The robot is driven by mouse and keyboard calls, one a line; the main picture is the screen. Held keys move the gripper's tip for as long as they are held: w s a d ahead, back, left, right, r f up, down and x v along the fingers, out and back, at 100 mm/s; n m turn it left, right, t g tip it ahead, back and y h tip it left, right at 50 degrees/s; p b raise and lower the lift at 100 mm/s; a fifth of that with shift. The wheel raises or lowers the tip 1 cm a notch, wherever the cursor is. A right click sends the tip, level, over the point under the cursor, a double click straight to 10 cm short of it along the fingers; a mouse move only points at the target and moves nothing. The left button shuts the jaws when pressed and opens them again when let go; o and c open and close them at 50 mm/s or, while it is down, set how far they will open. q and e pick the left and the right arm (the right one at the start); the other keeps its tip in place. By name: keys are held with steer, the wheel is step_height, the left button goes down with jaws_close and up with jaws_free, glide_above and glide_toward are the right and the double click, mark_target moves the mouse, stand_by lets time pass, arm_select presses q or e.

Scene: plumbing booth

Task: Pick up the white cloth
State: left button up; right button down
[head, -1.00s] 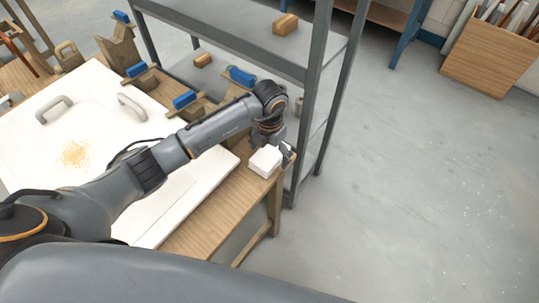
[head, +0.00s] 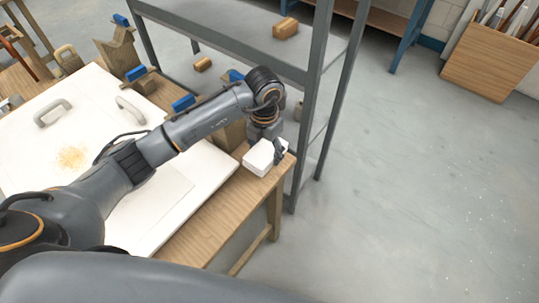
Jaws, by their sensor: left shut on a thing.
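The white cloth (head: 258,158) is a small folded block at the right end of the wooden workbench (head: 213,222). My left gripper (head: 274,153) is over its right side, with a dark finger against it, and is shut on it. Part of the cloth is hidden by the gripper. I cannot tell whether the cloth still touches the bench top. My right gripper is not in view.
A large white board (head: 150,222) with grey handles and a patch of yellowish crumbs covers much of the bench. Wooden blocks with blue parts (head: 183,103) stand along its far edge. A grey metal shelf (head: 312,95) rises just behind the gripper.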

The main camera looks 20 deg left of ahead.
mark_target(255, 155)
arm_select(q)
steer(key=r, duration=0.1)
steer(key=s+a+r, duration=0.2)
steer(key=shift+s+r, duration=0.25)
steer(key=shift+r, duration=0.15)
steer(key=s+a+r+b, duration=0.2)
steer(key=s+a+r, duration=0.2)
steer(key=s, duration=0.4)
steer(key=shift+a+r, duration=0.3)
steer(key=shift+a, duration=0.45)
steer(key=shift+w, duration=0.1)
